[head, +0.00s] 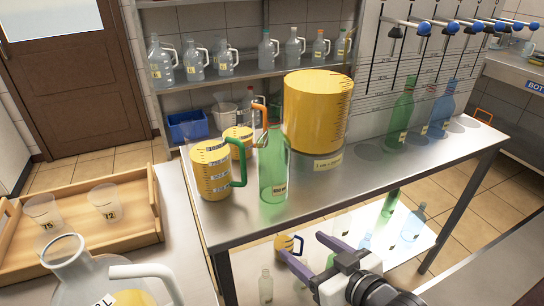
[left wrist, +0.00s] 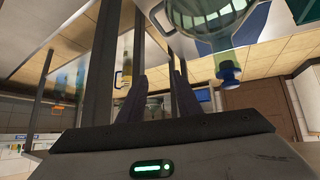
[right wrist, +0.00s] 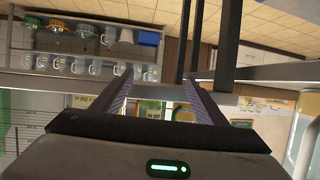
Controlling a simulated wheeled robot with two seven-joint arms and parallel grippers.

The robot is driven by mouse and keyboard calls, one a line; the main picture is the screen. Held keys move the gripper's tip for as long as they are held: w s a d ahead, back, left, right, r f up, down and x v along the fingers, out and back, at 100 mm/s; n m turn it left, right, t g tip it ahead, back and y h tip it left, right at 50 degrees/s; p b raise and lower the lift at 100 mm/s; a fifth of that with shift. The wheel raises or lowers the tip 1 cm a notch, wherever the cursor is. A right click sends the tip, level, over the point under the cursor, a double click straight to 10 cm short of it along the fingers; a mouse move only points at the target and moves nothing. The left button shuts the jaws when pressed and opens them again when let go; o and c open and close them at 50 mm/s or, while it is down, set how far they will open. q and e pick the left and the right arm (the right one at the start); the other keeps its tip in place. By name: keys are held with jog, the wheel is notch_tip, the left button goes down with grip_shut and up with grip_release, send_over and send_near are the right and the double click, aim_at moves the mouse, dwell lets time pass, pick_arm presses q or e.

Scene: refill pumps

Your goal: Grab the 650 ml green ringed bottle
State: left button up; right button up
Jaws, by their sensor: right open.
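A clear green bottle (head: 273,175) stands upright at the front of the steel table, with a small label low on its side that is too small to read surely. Another green bottle (head: 402,112) stands farther back right by the wall panel. I cannot tell which one is ringed. My right gripper (head: 302,245) is open and empty, in front of the table's front edge, below and right of the front green bottle. In the right wrist view its fingers (right wrist: 160,78) are apart. My left gripper (left wrist: 158,76) shows only in its wrist view, open and empty.
A yellow-filled jug (head: 211,170) with a green handle stands close left of the front bottle. A large yellow container (head: 318,112) stands behind it. Blue bottles (head: 441,110) stand at the back right. A lower shelf (head: 340,262) holds more bottles. The table's front right is clear.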

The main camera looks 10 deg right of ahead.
aim_at(283, 170)
jog(key=w+r+t, duration=0.1)
jog(key=w+r, duration=0.2)
jog(key=r, duration=0.1)
jog(key=w+a+r+t+y, duration=0.1)
jog(key=w+r, duration=0.2)
jog(key=r, duration=0.2)
jog(key=w+a+r+n+t+y, duration=0.1)
jog(key=w+r, duration=0.2)
jog(key=r, duration=0.1)
jog(key=shift+w+a+r+t, duration=0.15)
jog(key=shift+r+t, duration=0.1)
jog(key=shift+t, duration=0.05)
jog(key=shift+w+a+f+p, duration=0.1)
jog(key=shift+w+a+p, duration=0.15)
jog(key=shift+w, duration=0.3)
jog(key=x, duration=0.4)
jog(key=shift+w+f, duration=0.25)
jog(key=shift+w, duration=0.15)
pick_arm(q)
jog(key=shift+s+r, duration=0.25)
jog(key=shift+s, duration=0.4)
pick_arm(e)
jog(key=c, duration=0.9)
jog(key=shift+r, duration=0.1)
jog(key=shift+c, duration=0.8)
